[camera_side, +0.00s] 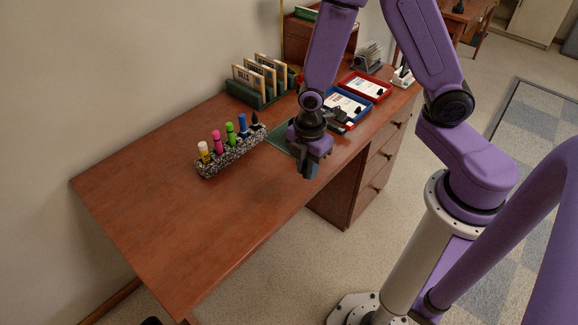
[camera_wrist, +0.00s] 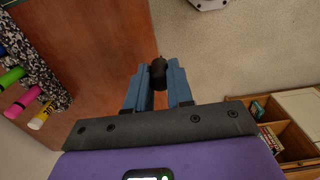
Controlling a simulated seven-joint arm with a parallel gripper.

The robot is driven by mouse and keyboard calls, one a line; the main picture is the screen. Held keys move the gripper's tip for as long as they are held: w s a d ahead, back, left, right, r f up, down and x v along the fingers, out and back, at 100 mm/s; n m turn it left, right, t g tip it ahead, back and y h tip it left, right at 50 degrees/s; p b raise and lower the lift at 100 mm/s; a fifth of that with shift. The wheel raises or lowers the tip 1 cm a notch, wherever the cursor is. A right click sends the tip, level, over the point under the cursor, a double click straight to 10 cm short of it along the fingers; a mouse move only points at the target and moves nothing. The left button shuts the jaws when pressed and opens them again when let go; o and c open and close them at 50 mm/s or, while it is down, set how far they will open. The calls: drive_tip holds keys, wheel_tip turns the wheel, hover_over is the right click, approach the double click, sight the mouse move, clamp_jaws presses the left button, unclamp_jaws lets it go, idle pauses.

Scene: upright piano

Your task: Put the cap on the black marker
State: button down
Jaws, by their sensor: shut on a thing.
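My gripper (camera_side: 308,172) hangs near the front edge of the desk, to the right of the marker holder and apart from it. In the wrist view its blue-grey fingers (camera_wrist: 158,80) are shut on a small black cap (camera_wrist: 158,70), which sticks out slightly past the fingertips. The black marker (camera_side: 254,119) stands upright in the right end of the speckled holder (camera_side: 232,153), its narrow tip bare and pointing up. The black marker cannot be made out in the wrist view. The cap is hidden in the side view.
Blue (camera_side: 242,124), green (camera_side: 230,132), pink (camera_side: 216,141) and yellow-banded (camera_side: 204,152) markers stand beside the black one. A green file rack (camera_side: 250,95) is behind the holder. Blue (camera_side: 347,108) and red (camera_side: 366,86) trays lie behind my gripper. The left desk surface (camera_side: 150,190) is clear.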

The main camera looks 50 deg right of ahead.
drive_tip(key=s+r, duration=0.1)
drive_tip(key=s, duration=0.2)
wheel_tip(320, 180, up, 3)
drive_tip(key=m, duration=0.6)
hover_over(255, 117)
drive_tip(key=shift+f, duration=3.25)
drive_tip(key=shift+f, duration=0.15)
drive_tip(key=shift+c, duration=2.2)
unclamp_jaws()
